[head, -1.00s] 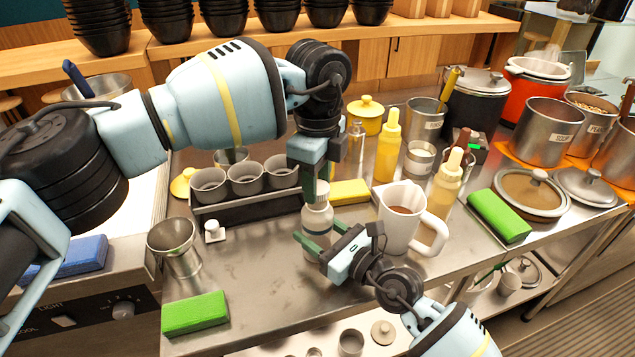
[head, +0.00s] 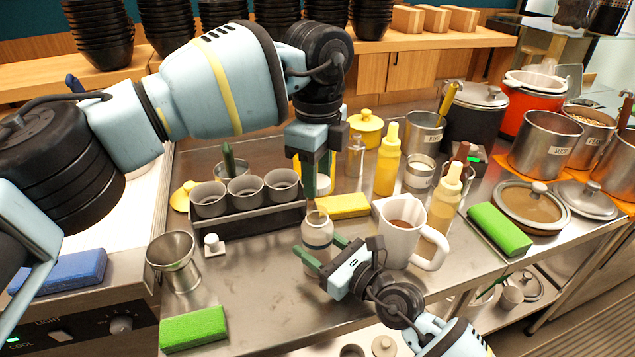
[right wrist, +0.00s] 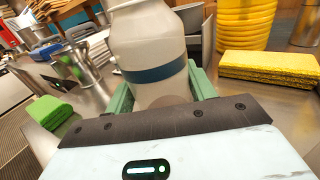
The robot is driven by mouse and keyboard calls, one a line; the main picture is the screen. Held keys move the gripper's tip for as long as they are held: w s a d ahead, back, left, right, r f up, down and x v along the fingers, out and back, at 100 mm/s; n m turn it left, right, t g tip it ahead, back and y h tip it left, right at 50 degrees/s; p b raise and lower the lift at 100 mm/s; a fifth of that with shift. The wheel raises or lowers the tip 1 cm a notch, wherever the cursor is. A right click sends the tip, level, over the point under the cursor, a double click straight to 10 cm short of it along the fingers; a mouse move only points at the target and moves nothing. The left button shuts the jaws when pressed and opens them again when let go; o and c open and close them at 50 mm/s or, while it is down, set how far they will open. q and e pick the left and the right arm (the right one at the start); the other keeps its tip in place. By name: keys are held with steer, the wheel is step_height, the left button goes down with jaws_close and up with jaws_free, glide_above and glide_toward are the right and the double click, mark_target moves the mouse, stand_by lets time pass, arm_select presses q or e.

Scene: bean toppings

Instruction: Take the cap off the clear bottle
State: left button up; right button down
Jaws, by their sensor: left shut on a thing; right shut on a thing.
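The clear bottle (head: 317,234), whitish with a blue-grey band, stands upright on the metal counter in the head view. It also fills the middle of the right wrist view (right wrist: 150,50). My right gripper (head: 322,254) is shut on its body from the right front, one green finger on each side. My left gripper (head: 315,186) points down above the bottle and is shut on the small pale cap (head: 323,185). The cap appears apart from the bottle, with the brownish open mouth showing below. The left gripper's far finger is mostly hidden.
A white jug (head: 398,232) stands close right of the bottle, with a yellow sponge (head: 342,206) behind. A rack of grey cups (head: 246,190) is to the left. A green sponge (head: 194,328) lies front left. Bare counter lies left of the bottle.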

steer(key=shift+c, duration=2.2)
jaws_free()
steer(key=shift+d, duration=0.1)
steer(key=v, duration=1)
steer(key=shift+s+d+f, duration=0.1)
steer(key=shift+s+d, duration=0.15)
steer(key=shift+s, duration=0.05)
steer(key=shift+s+d, duration=0.4)
